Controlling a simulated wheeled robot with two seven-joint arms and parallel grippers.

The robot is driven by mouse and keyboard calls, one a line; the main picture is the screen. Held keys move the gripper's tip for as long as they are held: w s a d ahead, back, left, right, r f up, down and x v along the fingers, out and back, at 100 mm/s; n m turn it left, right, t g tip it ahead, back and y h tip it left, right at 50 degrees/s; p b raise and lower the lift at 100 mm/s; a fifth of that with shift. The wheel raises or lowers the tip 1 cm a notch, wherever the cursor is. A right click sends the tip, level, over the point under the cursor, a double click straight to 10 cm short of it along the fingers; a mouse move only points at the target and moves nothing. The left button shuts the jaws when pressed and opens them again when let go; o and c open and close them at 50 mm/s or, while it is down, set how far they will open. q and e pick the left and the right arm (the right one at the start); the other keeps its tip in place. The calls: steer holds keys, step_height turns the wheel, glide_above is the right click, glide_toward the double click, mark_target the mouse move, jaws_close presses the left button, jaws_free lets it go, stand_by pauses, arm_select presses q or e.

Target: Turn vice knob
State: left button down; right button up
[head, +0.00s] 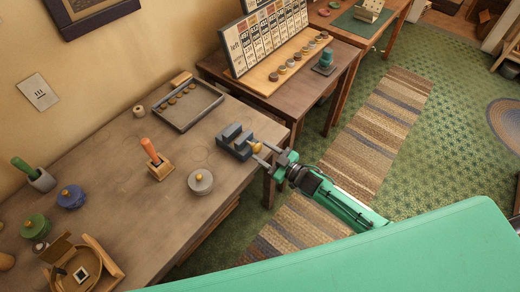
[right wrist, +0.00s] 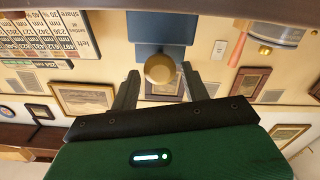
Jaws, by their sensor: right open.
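A blue-grey vice (head: 234,139) stands near the right edge of the wooden workbench (head: 215,160). Its round brass knob (head: 256,147) faces my right gripper (head: 262,153), which comes in from the right. In the right wrist view the knob (right wrist: 160,68) lies between the two fingertips (right wrist: 160,74), with a gap on each side, in front of the blue vice body (right wrist: 160,28). The right gripper is open and holds nothing. I cannot tell how far the fingertips reach past the knob. My left gripper is not in view.
On the bench are a grey tray (head: 187,124), a round grey lidded pot (head: 201,181) and an orange-handled tool in a wooden holder (head: 160,172). Several pots stand at the left. A darker table (head: 325,85) with a number board (head: 262,45) stands behind.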

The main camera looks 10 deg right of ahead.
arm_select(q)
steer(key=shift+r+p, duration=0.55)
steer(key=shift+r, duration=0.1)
arm_select(e)
steer(key=v, duration=0.4)
steer(key=shift+s+d, duration=0.1)
steer(key=shift+s, duration=0.05)
